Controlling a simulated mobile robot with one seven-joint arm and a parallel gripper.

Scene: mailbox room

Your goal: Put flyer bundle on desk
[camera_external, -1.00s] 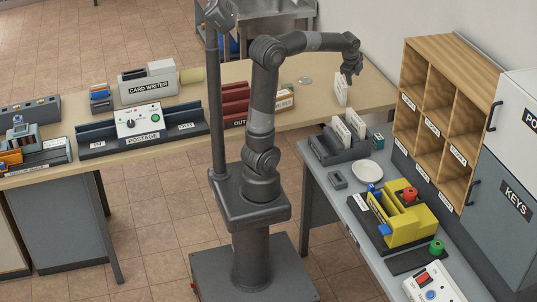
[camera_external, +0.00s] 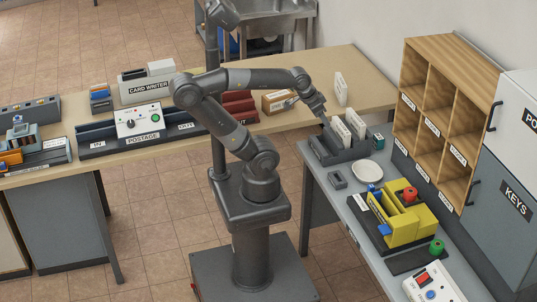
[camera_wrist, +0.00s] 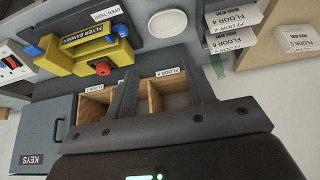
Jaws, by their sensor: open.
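One white flyer bundle (camera_external: 341,88) stands upright on the wooden desk (camera_external: 362,88), near its right end. The bundle labelled FLOOR 2 at the right of the wrist view (camera_wrist: 296,46) appears to be the same one. More white bundles (camera_external: 354,125) stand in the dark grey rack (camera_external: 322,152) on the grey side table. In the wrist view labelled bundles (camera_wrist: 231,17) show at the top. My gripper (camera_external: 324,118) is left of the standing bundle, near the rack, apart from the bundle. In the wrist view its fingers (camera_wrist: 163,82) are spread with nothing between them.
The wooden pigeonholes (camera_external: 438,110) stand against the wall at right. A white plate (camera_external: 368,171) and a yellow flyer bander (camera_external: 408,218) are on the side table (camera_external: 352,190). A labelled box (camera_external: 279,101) and red trays (camera_external: 236,103) sit on the desk behind my arm.

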